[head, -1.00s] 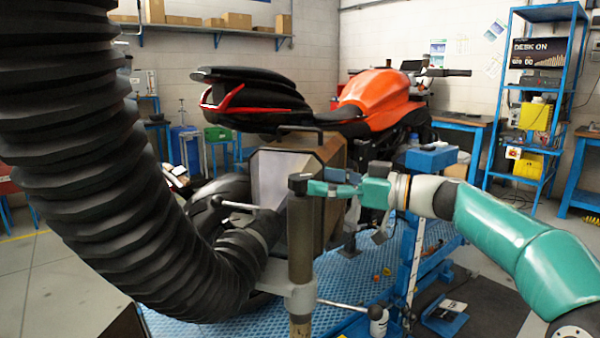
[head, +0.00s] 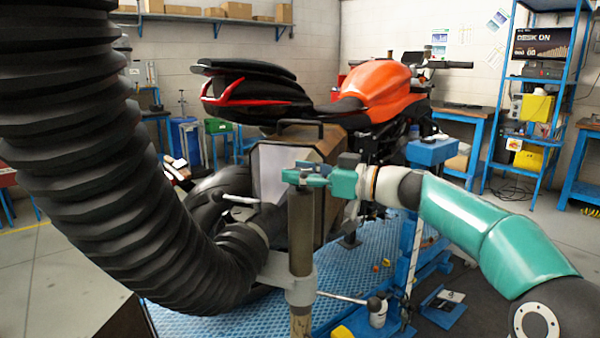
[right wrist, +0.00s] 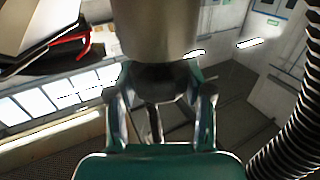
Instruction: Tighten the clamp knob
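A dark round knob tops an upright metal post (head: 301,235) in the head view; my right gripper's fingers hide most of it there. In the right wrist view the dark knob (right wrist: 160,82) lies between the fingertips, below the grey post in the picture. My right gripper (head: 305,173) reaches in from the right, level with the knob, one finger on each side; it also shows in the right wrist view (right wrist: 160,90). The fingers look very close to the knob; I cannot tell whether they press on it. My left gripper is not in view.
A thick black ribbed hose (head: 85,160) fills the left, close to the post. A grey clamp collar (head: 290,270) and a black-knobbed lever (head: 375,303) are lower on the post. An orange motorcycle (head: 375,88) stands behind on a blue platform (head: 220,326).

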